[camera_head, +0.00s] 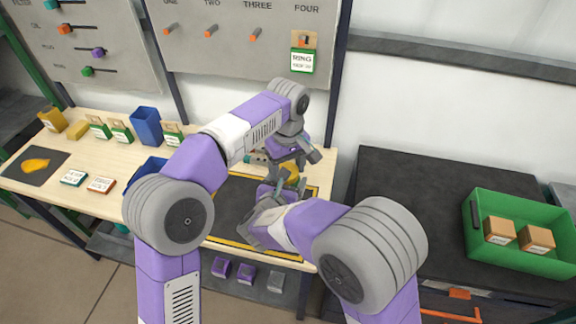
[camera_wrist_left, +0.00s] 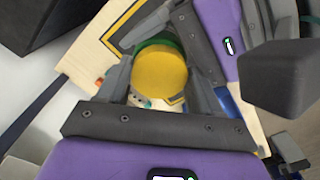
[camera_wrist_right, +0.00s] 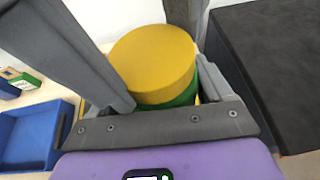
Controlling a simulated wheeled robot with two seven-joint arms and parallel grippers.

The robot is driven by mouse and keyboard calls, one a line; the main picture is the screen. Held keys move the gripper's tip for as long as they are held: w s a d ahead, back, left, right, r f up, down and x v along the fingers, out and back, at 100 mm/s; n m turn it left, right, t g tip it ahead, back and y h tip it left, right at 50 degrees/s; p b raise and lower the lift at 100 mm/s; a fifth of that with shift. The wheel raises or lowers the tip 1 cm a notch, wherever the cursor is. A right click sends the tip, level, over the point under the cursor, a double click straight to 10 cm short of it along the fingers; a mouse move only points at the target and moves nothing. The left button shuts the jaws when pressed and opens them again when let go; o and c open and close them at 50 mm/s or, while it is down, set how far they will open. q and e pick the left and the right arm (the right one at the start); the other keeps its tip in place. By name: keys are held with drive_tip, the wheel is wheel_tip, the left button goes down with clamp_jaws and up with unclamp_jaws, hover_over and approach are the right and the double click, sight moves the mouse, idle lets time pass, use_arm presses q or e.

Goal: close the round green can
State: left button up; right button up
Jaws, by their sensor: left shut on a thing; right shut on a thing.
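The round green can with its yellow lid stands upright over the dark mat. In the head view only a sliver of the yellow lid (camera_head: 291,173) shows between my grippers. In the left wrist view the lid (camera_wrist_left: 160,76) lies between the fingers of my left gripper (camera_head: 293,160), shut on it, with the green can (camera_wrist_left: 153,44) showing at its edge. In the right wrist view the lid (camera_wrist_right: 153,62) covers the green can (camera_wrist_right: 182,97). My right gripper (camera_head: 284,188) is shut on the can body below. Whether the lid is fully seated, I cannot tell.
The dark mat (camera_head: 225,222) has a yellow border on the wooden table (camera_head: 110,152). Blue bins (camera_head: 146,125) and small labelled boxes stand to the left. A green crate (camera_head: 520,252) with brown boxes rests on the dark cabinet (camera_head: 400,190) at right.

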use_arm(q)
drive_tip(key=shift+s, duration=0.15)
use_arm(e)
drive_tip(key=shift+d+f, duration=0.15)
use_arm(q)
drive_tip(key=shift+f, duration=0.2)
idle(0.3)
drive_tip(key=shift+r, duration=0.2)
drive_tip(key=shift+s+d+r, duration=0.1)
drive_tip(key=shift+r, duration=0.2)
use_arm(e)
drive_tip(key=shift+d+f, duration=0.15)
drive_tip(key=shift+f, duration=0.05)
idle(0.7)
